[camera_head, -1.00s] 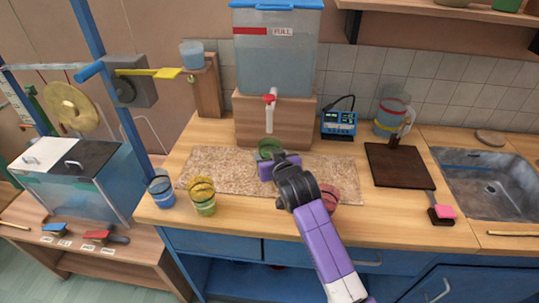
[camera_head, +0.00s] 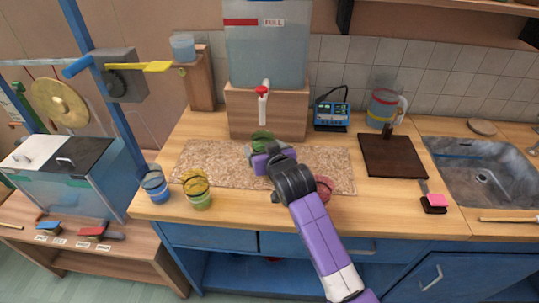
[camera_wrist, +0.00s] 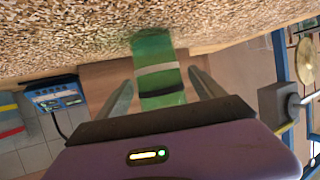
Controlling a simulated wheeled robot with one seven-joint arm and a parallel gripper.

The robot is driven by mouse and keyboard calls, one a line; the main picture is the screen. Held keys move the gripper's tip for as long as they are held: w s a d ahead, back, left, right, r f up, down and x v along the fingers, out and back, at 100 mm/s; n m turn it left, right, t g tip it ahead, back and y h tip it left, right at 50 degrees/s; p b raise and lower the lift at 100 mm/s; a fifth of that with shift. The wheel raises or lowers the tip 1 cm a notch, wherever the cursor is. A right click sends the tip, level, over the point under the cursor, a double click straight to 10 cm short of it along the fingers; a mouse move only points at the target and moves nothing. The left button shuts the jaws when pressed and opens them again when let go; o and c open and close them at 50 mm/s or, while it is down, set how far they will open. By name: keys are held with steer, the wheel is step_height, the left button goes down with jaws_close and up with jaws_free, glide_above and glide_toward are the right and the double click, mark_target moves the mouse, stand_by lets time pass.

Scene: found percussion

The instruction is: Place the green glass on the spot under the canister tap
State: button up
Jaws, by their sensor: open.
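The green glass (camera_head: 262,137) stands on the speckled mat (camera_head: 215,160) below the canister tap (camera_head: 262,92), in front of the canister's wooden stand. A dark band and a pale band cross it in the wrist view (camera_wrist: 158,70), where the picture is upside down. My gripper (camera_head: 258,148) is open at the glass, low over the mat. In the wrist view its two fingers (camera_wrist: 162,84) lie on either side of the glass with visible gaps. The spot under the tap cannot be made out; the glass and my gripper cover that area.
A blue-banded glass (camera_head: 155,184) and a yellow-green glass (camera_head: 197,190) stand at the counter's left. A reddish glass (camera_head: 324,188) is partly behind my arm. A blue device (camera_head: 332,115), a jug (camera_head: 385,108) and a dark board (camera_head: 393,156) are to the right.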

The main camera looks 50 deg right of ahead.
steer(key=v, duration=1.1)
steer(key=shift+s, duration=0.1)
